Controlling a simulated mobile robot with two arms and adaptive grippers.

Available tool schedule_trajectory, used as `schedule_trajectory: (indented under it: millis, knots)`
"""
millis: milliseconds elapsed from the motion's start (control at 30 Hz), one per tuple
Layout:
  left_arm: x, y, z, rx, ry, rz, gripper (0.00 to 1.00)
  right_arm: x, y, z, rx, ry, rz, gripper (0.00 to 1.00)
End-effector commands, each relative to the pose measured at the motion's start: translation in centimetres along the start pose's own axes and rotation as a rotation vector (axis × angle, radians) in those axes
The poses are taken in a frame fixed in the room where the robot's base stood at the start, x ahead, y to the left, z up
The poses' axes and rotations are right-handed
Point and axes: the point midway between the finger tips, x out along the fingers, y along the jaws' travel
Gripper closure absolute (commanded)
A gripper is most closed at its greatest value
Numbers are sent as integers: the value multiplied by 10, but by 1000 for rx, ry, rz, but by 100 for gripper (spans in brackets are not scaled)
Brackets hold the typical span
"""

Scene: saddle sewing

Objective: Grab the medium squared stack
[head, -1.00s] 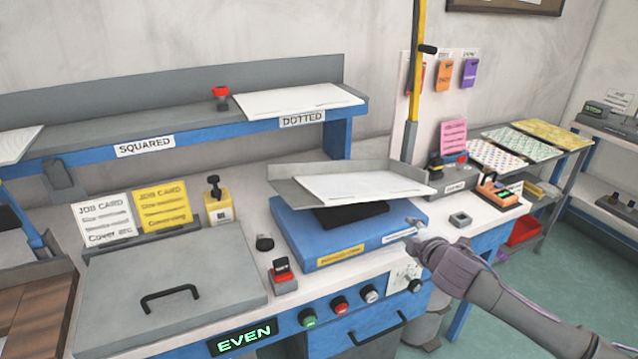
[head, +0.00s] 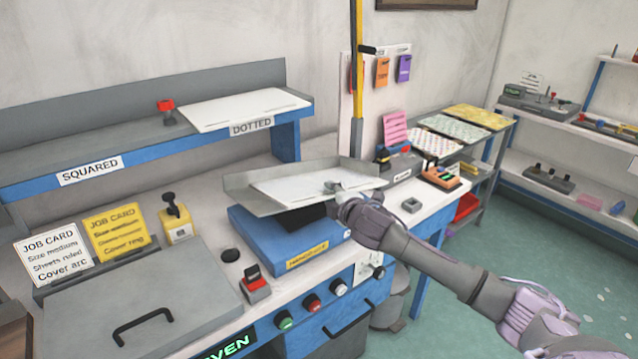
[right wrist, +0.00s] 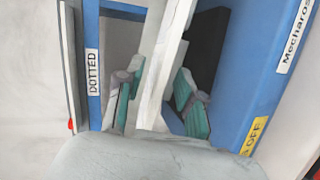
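A white paper stack (head: 300,185) lies in the grey tilted tray (head: 245,200) on top of the blue machine. I cannot tell its size or whether it is squared. My right gripper (head: 336,188) is at the tray's front right edge. In the right wrist view its teal-padded fingers (right wrist: 158,92) are spread, one on each side of the white sheet edge (right wrist: 158,65), with gaps showing. Another white stack (head: 240,108) lies on the shelf above the DOTTED label (head: 252,127). The visible shelf above the SQUARED label (head: 90,170) is bare. My left gripper is out of view.
A yellow post (head: 357,80) rises behind the tray. The blue machine (head: 285,245) stands on the bench. Job cards (head: 118,232), a grey lidded box (head: 130,305) and a red-topped block (head: 254,285) are to the left. Patterned sheets (head: 480,118) lie at the back right.

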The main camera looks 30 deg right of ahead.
Motion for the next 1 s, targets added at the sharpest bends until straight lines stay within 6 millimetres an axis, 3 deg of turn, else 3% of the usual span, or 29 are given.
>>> schedule_trajectory:
  millis: [300,600,833,1000]
  knots:
    - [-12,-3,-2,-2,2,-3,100,41,2,-8,1,0,1,62]
    - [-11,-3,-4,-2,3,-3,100,46,1,-7,0,1,1,62]
    - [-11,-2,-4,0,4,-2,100,46,1,-7,0,1,0,99]
    - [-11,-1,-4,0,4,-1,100,46,0,-7,0,1,0,100]
